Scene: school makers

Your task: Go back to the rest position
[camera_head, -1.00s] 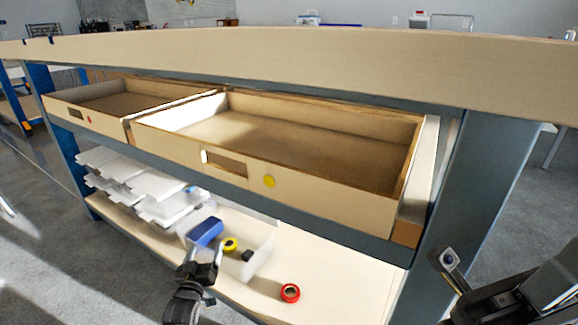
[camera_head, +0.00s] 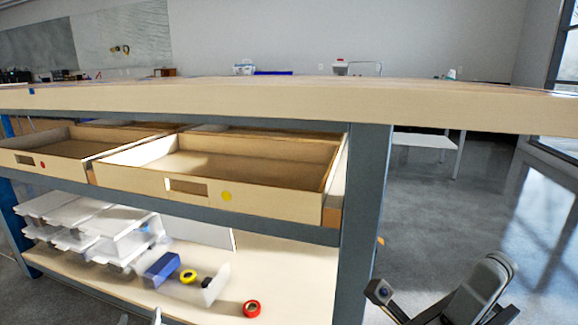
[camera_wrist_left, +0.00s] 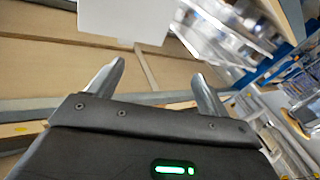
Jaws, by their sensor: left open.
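My left gripper (camera_wrist_left: 159,68) is open and empty in the left wrist view, its two metal fingers well apart. In the head view only its tips (camera_head: 140,319) show at the bottom edge, in front of the lower shelf. My right arm is at the bottom right of the head view, and the right gripper (camera_head: 379,292) is at its end, right of the table leg.
A wooden workbench (camera_head: 300,98) has two open drawers (camera_head: 205,205) and (camera_head: 40,170).

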